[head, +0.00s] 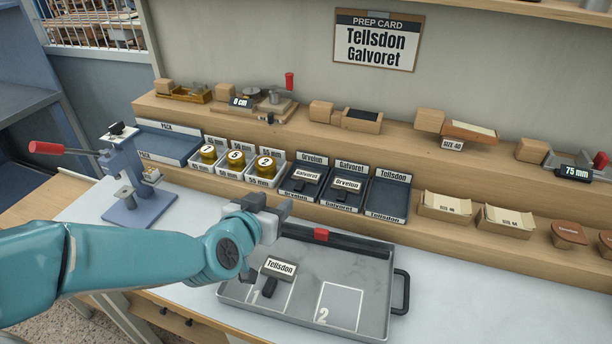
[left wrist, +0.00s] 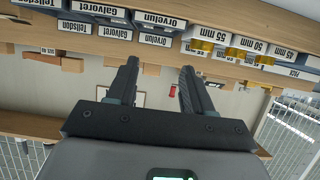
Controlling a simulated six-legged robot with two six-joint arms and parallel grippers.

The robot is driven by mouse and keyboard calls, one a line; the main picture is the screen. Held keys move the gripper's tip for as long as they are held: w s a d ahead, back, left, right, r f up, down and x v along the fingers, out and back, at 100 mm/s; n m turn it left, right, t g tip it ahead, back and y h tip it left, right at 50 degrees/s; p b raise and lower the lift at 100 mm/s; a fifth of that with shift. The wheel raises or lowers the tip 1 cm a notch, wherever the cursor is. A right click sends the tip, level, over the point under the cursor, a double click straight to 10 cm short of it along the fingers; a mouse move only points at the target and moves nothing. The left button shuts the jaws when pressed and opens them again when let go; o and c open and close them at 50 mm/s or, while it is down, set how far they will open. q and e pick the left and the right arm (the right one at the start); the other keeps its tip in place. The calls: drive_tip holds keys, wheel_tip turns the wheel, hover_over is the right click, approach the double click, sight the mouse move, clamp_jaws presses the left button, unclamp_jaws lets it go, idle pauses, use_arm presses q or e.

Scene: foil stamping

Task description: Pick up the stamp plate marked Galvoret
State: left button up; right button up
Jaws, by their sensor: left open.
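The stamp plate marked Galvoret (head: 307,177) lies in the left black bin (head: 288,189), which is labelled Orvelun. A plate marked Orvelun (head: 347,185) lies in the middle bin, labelled Galvoret (head: 338,208). The bin labelled Tellsdon (head: 388,196) is empty. A plate marked Tellsdon (head: 279,269) lies on square 1 of the grey tray (head: 375,312). My left gripper (head: 272,207) is open and empty, in front of the bins and apart from the Galvoret plate. Its two fingers show in the left wrist view (left wrist: 160,72). My right gripper is not in view.
Square 2 (head: 340,304) of the grey tray is empty. White bins with gold rolls (head: 236,160) stand left of the plate bins. A press with a red handle (head: 131,180) stands at left. A prep card (head: 377,40) on the wall reads Tellsdon and Galvoret.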

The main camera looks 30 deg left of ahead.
use_arm(q)
approach(301, 180)
drive_tip(key=x, duration=0.3)
drive_tip(key=shift+f, duration=0.2)
drive_tip(key=x, duration=0.5)
drive_tip(key=shift+w+p, duration=0.25)
drive_tip(key=shift+p, duration=0.1)
drive_tip(key=shift+s+r, duration=0.1)
drive_tip(key=shift+d, duration=0.1)
drive_tip(key=shift+c, duration=0.9)
clamp_jaws()
